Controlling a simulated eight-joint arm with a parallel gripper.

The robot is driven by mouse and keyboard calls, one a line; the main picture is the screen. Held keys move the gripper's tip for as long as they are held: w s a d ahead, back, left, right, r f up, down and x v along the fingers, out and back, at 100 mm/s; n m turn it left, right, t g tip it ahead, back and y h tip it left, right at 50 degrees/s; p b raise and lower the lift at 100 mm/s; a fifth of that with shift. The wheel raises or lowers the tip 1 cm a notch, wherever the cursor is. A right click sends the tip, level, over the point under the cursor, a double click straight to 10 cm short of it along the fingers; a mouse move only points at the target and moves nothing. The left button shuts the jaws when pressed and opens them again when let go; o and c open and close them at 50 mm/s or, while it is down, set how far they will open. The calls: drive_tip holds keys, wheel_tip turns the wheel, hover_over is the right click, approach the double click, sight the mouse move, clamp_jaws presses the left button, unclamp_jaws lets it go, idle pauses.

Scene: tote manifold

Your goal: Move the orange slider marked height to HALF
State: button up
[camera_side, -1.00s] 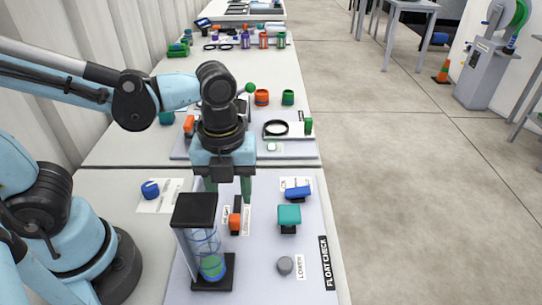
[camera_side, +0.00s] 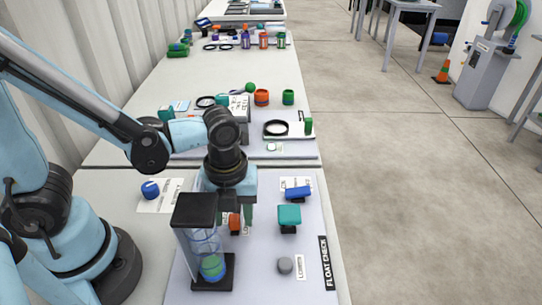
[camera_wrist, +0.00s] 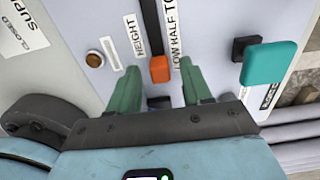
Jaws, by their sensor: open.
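The orange slider (camera_side: 235,222) stands on the grey float check panel, just behind the clear tube. In the wrist view the orange slider (camera_wrist: 160,68) sits at the near end of a dark track (camera_wrist: 151,25), between a HEIGHT label (camera_wrist: 133,36) and a label reading LOW HALF TO..., its end hidden. My gripper (camera_wrist: 162,82) is open, with its green fingers on either side of the slider. I cannot tell whether they touch it. In the side view my gripper (camera_side: 236,215) is low over the panel, its fingers partly hidden by the tube's black top.
The clear tube (camera_side: 206,245) with black cap and base stands close in front of my gripper. A teal handle (camera_side: 289,215), a blue handle (camera_side: 298,193) and a grey knob (camera_side: 285,265) stand to the right. A blue knob (camera_side: 150,189) is at left.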

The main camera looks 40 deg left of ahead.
drive_tip(key=shift+c, duration=0.2)
clamp_jaws()
drive_tip(key=shift+w+a, duration=1.2)
drive_tip(key=shift+w, duration=0.05)
drive_tip(key=shift+o, duration=0.2)
unclamp_jaws()
